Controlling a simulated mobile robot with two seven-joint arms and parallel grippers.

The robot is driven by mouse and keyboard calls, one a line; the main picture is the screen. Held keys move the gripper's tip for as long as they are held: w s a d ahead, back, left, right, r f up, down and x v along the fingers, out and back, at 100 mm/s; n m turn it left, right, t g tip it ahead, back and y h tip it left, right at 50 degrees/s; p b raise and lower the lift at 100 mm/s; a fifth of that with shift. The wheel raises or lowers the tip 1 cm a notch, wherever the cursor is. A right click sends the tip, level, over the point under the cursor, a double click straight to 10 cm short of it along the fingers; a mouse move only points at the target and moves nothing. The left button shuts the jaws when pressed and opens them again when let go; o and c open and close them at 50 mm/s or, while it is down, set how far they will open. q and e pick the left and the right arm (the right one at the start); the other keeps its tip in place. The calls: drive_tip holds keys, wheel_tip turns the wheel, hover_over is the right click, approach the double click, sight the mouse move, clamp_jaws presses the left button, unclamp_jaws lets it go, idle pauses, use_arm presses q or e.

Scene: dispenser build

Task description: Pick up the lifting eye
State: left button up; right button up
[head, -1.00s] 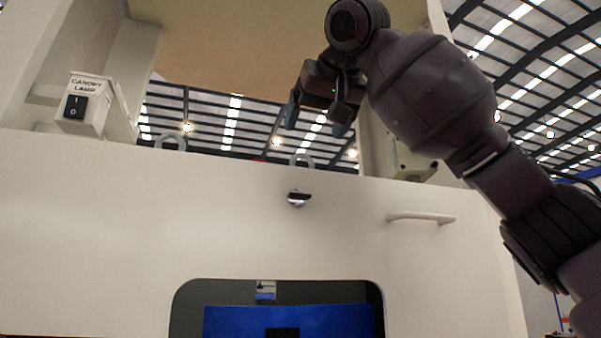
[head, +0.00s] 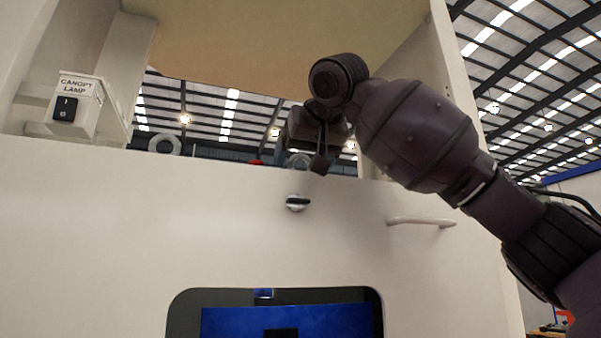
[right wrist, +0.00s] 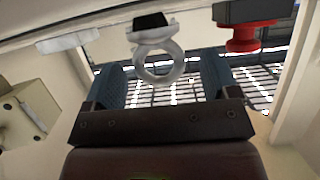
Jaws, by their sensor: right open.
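A pale metal lifting eye (head: 292,161) stands on the top edge of the white housing, partly covered by my right gripper in the head view. In the right wrist view its ring (right wrist: 160,76) shows between the two blue finger pads, with a gap on each side. My right gripper (right wrist: 161,80) is open around it and holds nothing; in the head view the gripper (head: 302,162) reaches down to the eye from above. A second lifting eye (head: 178,144) stands farther left, clear of the gripper. My left gripper is not in view.
A red knob (right wrist: 243,40) is close beside the fingers in the right wrist view. A canopy lamp switch box (head: 78,103) is at the left. A knob (head: 297,203) and a handle (head: 420,222) are on the housing front. A canopy (head: 290,40) spans overhead.

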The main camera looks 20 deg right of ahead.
drive_tip(key=c, duration=1.1)
